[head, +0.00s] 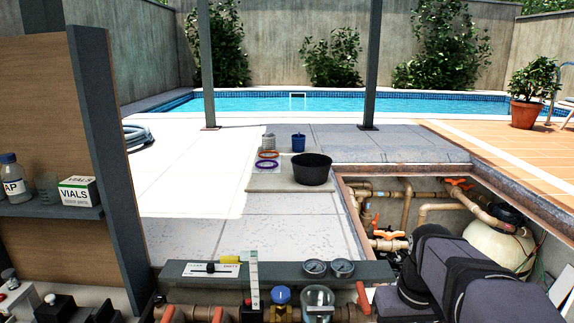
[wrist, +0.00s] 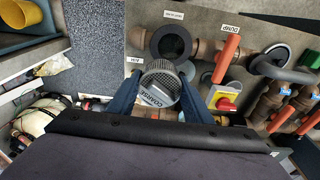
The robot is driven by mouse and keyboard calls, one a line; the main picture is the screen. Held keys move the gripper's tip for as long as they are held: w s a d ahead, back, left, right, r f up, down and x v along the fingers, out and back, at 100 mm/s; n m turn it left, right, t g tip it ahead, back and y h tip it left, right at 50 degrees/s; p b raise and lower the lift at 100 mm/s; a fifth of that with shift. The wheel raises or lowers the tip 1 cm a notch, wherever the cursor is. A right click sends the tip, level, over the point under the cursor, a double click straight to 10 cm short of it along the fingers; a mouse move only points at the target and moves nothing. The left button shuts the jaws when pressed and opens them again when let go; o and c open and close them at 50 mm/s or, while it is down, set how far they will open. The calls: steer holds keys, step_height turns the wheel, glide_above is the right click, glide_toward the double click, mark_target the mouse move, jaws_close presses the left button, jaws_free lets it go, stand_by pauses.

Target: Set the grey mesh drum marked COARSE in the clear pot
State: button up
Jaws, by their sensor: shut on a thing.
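The grey mesh drum (wrist: 160,84) is in the wrist view, with COARSE lettered on its side and its round mesh end showing. My gripper (wrist: 160,101) is shut on it, with a dark blue finger on each side. The clear pot (head: 318,299) stands at the front of the pipe bench in the head view. A round, dark-rimmed opening (wrist: 170,43) lies just beyond the drum in the wrist view; I cannot tell if it is this pot's mouth. The drum shows apart from any seat. The gripper and drum cannot be made out in the head view.
The bench carries gauges (head: 316,267), a blue knob (head: 281,295) and red handles (wrist: 228,57). A red knob (wrist: 225,103) on a yellow plate is right of the drum. The open pit holds pipes and a cream tank (head: 497,246). A black bowl (head: 312,170) stands on the paving.

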stand_by(0.3)
steer(key=w+a+n+b, duration=0.1)
steer(key=w+a, duration=0.2)
steer(key=a, duration=0.3)
steer(key=w+a+f+n+b, duration=0.1)
steer(key=w+a+b, duration=0.1)
steer(key=w+a, duration=0.2)
steer(key=w+a+n+b, duration=0.1)
steer(key=w+a, duration=0.3)
steer(key=a, duration=0.6)
steer(key=shift+f+n+b, duration=0.2)
steer(key=shift+n+b, duration=0.1)
steer(key=shift+b, duration=0.1)
steer(key=s+a+f+n+p, duration=0.25)
steer(key=a+f+p, duration=0.35)
steer(key=a, duration=0.5)
steer(key=shift+n+y, duration=0.35)
steer(key=shift+y, duration=0.05)
steer(key=shift+w+a+f+p, duration=0.15)
steer(key=shift+f+p, duration=0.15)
steer(key=shift+f, duration=1.55)
steer(key=shift+w+f+p, duration=0.1)
steer(key=shift+f+p, duration=0.15)
steer(key=shift+f, duration=1.55)
steer(key=shift+w+a+f+p, duration=0.15)
steer(key=shift+f+p, duration=0.15)
steer(key=shift+f, duration=1.55)
steer(key=shift+d+f, duration=0.1)
steer(key=shift+f, duration=0.05)
steer(key=o, duration=0.8)
